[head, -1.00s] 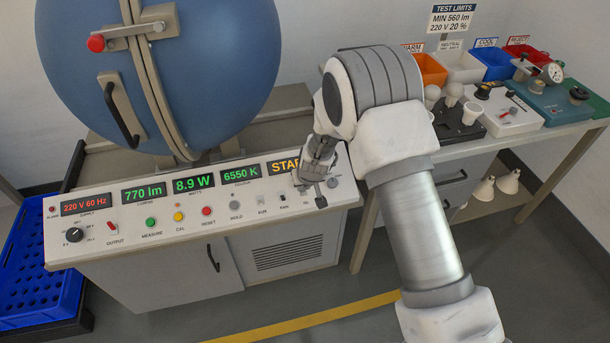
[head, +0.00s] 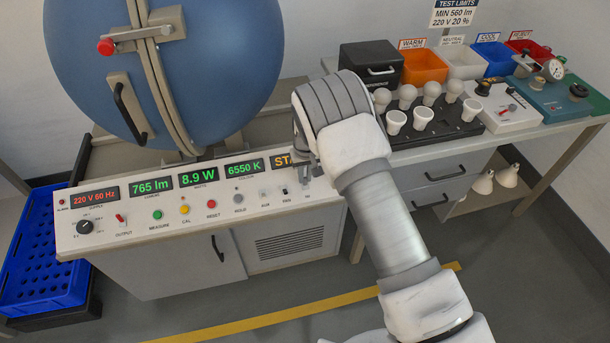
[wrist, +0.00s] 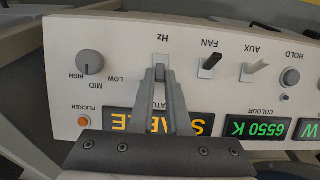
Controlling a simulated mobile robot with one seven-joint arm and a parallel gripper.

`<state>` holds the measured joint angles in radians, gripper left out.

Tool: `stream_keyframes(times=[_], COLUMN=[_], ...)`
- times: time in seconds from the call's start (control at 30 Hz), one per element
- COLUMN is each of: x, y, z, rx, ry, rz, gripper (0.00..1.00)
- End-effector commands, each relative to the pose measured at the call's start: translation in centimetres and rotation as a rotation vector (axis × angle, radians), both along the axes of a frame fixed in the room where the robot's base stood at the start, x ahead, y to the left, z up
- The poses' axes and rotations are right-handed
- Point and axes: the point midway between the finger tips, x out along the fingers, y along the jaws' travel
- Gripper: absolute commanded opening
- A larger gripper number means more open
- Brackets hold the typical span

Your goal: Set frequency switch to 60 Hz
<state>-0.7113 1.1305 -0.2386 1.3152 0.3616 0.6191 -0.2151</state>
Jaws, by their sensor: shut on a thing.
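The control panel (head: 130,222) shows in the head view, and its red supply display (head: 95,198) reads 220 V 60 Hz. In the wrist view the panel appears upside down. The Hz switch (wrist: 160,68) sits below its Hz label there, between my fingertips and mostly hidden by them. My gripper (wrist: 160,72) is shut on this switch, with both fingers converging at the panel face. In the head view my gripper (head: 313,170) is at the panel's right end, partly hidden by my arm. Which way the switch lever tilts cannot be told.
The FAN switch (wrist: 210,63) and AUX switch (wrist: 254,69) stand beside the Hz switch. A MID/HIGH/LOW knob (wrist: 90,62) is on its other side. A blue sphere (head: 210,70) stands behind the panel. A table with bulbs (head: 423,115) and bins is at the right.

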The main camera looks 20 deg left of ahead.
Motion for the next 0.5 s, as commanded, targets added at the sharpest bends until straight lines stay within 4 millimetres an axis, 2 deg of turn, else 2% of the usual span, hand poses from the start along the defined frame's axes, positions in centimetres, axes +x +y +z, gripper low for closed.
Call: stream_keyframes(times=[0.2, 0.23, 0.37, 0.4, 0.5], x=[-0.10, -0.10, -0.07, -0.07, -0.06], y=[-0.14, -0.14, -0.11, -0.10, -0.07], z=[-0.11, -0.12, -0.09, -0.08, -0.06], rx=[-0.003, -0.003, -0.002, -0.002, -0.001], ry=[0.003, 0.003, 0.003, 0.003, 0.002], rz=[0.000, 0.000, 0.000, 0.000, 0.001], gripper=[0.00, 0.17, 0.40, 0.45, 0.45])
